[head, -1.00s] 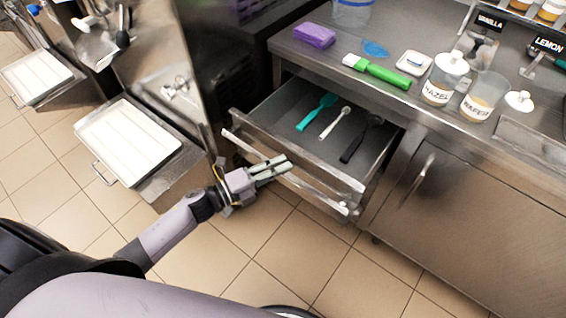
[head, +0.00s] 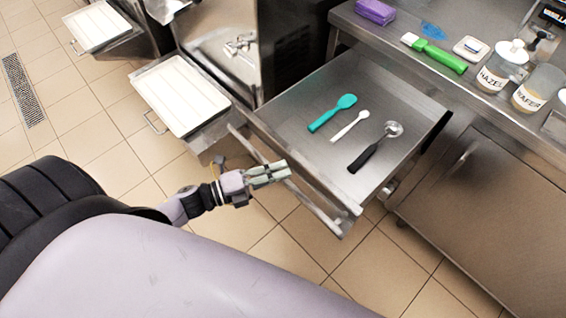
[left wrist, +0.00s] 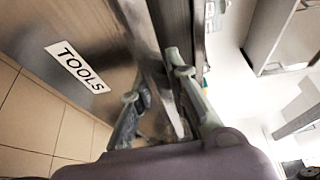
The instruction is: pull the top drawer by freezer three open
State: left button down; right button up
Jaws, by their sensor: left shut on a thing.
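The top drawer (head: 295,112) is pulled well out from under the steel counter in the head view. It holds a teal spatula (head: 332,112), a white spoon (head: 350,125) and a black-handled scoop (head: 375,147). My left gripper (head: 286,171) is at the drawer's front, shut on its bar handle (head: 308,207). In the left wrist view the fingers (left wrist: 160,95) are on either side of the handle, beside a drawer front with a TOOLS label (left wrist: 77,68). My right gripper is not in view.
A white tray (head: 180,95) juts out left of the drawer. A cabinet door (head: 480,195) stands at right. Tiled floor (head: 290,255) is bare before the drawer.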

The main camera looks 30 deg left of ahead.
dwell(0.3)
pick_arm(q)
jog(key=c, duration=1.5)
grip_release()
jog(key=shift+c, duration=0.2)
jog(key=shift+s+a, duration=0.1)
jog(key=v, duration=1.2)
